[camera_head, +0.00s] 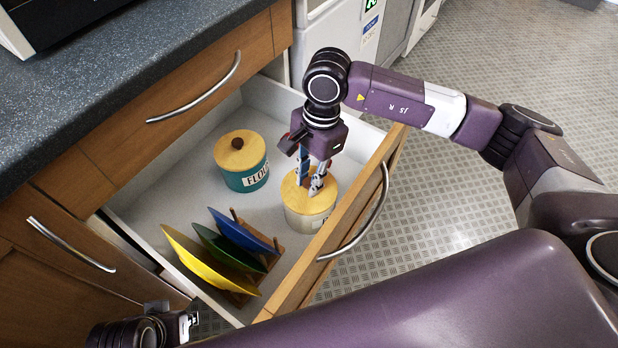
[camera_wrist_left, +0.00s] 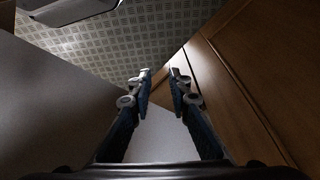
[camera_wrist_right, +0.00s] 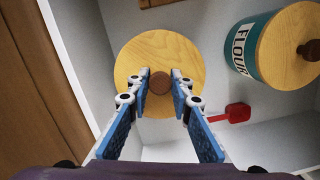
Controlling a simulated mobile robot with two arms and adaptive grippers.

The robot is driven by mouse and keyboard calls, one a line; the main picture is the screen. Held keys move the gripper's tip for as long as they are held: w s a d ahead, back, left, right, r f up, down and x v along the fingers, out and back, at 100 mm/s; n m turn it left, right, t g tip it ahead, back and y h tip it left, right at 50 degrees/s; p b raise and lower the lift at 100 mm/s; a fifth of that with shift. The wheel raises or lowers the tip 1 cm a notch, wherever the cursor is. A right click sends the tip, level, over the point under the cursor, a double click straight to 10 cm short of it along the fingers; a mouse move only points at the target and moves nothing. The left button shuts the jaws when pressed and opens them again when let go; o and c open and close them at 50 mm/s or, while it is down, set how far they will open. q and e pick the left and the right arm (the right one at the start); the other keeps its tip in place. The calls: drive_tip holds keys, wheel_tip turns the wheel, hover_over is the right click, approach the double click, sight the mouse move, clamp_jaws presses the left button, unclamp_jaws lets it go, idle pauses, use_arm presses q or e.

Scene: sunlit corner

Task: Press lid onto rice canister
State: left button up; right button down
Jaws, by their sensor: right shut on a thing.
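The cream rice canister (camera_head: 303,221) stands in the open drawer near its front panel. Its round pale wooden lid (camera_head: 318,203) is at the canister's top; whether any gap lies between them I cannot tell. My right gripper (camera_head: 308,188) points down over the lid. In the right wrist view the fingers (camera_wrist_right: 160,82) are shut on the lid's brown knob (camera_wrist_right: 160,83), with the wooden lid (camera_wrist_right: 150,47) spread around it. My left gripper (camera_head: 190,322) is low at the left, outside the drawer; its fingers (camera_wrist_left: 159,72) are apart and empty.
A teal flour canister (camera_head: 245,178) with a wooden lid stands farther back in the drawer. A rack (camera_head: 237,297) holds yellow, green and blue plates at the left. A red scoop (camera_wrist_right: 232,113) lies between the canisters. The drawer's front panel (camera_head: 345,213) is close to the right gripper.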

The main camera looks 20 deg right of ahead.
idle(0.4)
use_arm(q)
drive_tip(key=shift+r, duration=0.7)
drive_tip(key=shift+r, duration=0.2)
drive_tip(key=shift+s, duration=0.3)
use_arm(e)
drive_tip(key=c, duration=1.2)
unclamp_jaws()
drive_tip(key=shift+b, duration=0.3)
use_arm(q)
drive_tip(key=shift+w, duration=0.15)
use_arm(e)
drive_tip(key=shift+o, duration=0.2)
use_arm(q)
drive_tip(key=shift+r, duration=0.1)
